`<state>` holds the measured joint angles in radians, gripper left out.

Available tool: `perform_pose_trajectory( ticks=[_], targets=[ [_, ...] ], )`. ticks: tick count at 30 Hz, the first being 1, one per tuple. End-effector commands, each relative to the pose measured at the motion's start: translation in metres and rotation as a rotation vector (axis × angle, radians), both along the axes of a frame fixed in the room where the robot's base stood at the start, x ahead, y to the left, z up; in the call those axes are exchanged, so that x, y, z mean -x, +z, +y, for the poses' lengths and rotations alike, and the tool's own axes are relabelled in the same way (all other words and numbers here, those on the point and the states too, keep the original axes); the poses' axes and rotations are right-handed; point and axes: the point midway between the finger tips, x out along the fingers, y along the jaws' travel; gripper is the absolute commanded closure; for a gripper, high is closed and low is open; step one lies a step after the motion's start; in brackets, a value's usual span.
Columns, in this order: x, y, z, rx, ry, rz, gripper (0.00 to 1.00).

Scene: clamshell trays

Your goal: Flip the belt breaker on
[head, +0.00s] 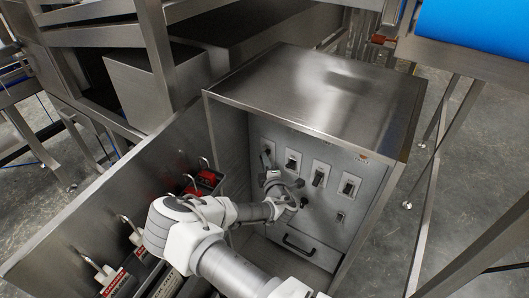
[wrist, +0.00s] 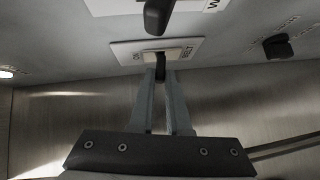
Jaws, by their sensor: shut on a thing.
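The open steel cabinet (head: 318,95) holds a grey panel (head: 338,160) with a row of black breaker levers on pale plates. My gripper (head: 270,178) is at the panel's left end, and my arm hides part of that area. In the wrist view my gripper (wrist: 161,78) has its two fingers closed on the black lever (wrist: 160,70) of one breaker, on a white plate (wrist: 190,45). I cannot read which breaker this is. Another black lever (wrist: 158,14) shows close by at the top of the wrist view.
The open door (head: 80,215) on the left carries hooks with red padlocks (head: 205,178) and red tags (head: 115,283), close to my arm. A dark handle (head: 298,246) sits low in the cabinet. A black knob (wrist: 278,47) is at the right in the wrist view.

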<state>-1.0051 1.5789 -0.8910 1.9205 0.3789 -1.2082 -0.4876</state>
Motion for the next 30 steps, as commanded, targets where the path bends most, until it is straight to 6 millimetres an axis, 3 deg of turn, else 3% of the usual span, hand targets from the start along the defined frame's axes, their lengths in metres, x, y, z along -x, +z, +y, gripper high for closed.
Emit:
perform_pose_trajectory(
  ticks=[1,3,15,30],
  targets=[
    [-0.0007,0.0106,-0.0012,-0.021,-0.003,0.026,1.00],
    [-0.0012,0.0121,-0.0014,-0.047,-0.003,0.063,1.00],
    [-0.0031,0.0131,-0.0023,-0.134,0.000,0.200,1.00],
    [-0.0035,0.0117,-0.0025,-0.145,0.000,0.218,1.00]
  ],
)
